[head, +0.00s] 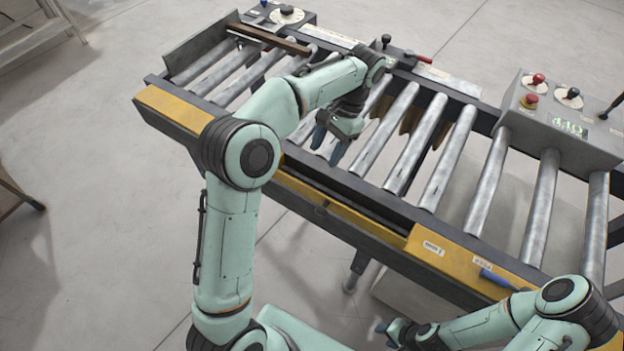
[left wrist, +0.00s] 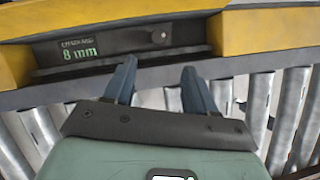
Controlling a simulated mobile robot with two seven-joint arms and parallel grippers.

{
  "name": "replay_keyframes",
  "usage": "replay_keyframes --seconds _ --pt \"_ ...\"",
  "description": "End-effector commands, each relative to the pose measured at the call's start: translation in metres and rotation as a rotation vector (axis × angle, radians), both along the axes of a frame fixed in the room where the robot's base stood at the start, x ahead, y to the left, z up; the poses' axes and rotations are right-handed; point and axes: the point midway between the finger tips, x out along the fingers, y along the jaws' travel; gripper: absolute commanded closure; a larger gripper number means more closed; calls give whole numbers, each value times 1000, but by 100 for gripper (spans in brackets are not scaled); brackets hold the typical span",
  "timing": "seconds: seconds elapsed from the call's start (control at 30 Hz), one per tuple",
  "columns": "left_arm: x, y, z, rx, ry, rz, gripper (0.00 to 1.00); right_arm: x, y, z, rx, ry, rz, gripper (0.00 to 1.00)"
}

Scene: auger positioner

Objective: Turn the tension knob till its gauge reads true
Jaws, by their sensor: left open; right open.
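In the left wrist view a dark recessed panel in the yellow rail carries a green gauge (left wrist: 80,54) reading "8 mm". I cannot tell whether this is the tension knob. My left gripper (left wrist: 158,68) is open and empty, its fingers pointing toward the panel, apart from the knob. In the head view the left gripper (head: 329,146) hangs over the rollers near the front rail. My right gripper (head: 384,329) is open at the bottom, away from the rail.
Metal rollers (head: 402,138) fill the conveyor bed behind the yellow front rail (head: 455,258). A blue pen-like item (head: 497,279) lies on the rail.

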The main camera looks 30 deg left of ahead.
Motion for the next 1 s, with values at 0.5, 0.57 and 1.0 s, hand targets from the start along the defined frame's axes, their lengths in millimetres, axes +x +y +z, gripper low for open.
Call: replay_keyframes --seconds 0.5,0.57,1.0 --pt "-38 17 -98 -1 5 4 44 -43 0 -42 -2 49 0 57" --pt "-40 18 -104 -2 3 3 44 -44 0 -44 -2 50 0 57" --pt "-43 19 -113 -3 0 3 44 -45 -1 -45 -2 51 0 57"
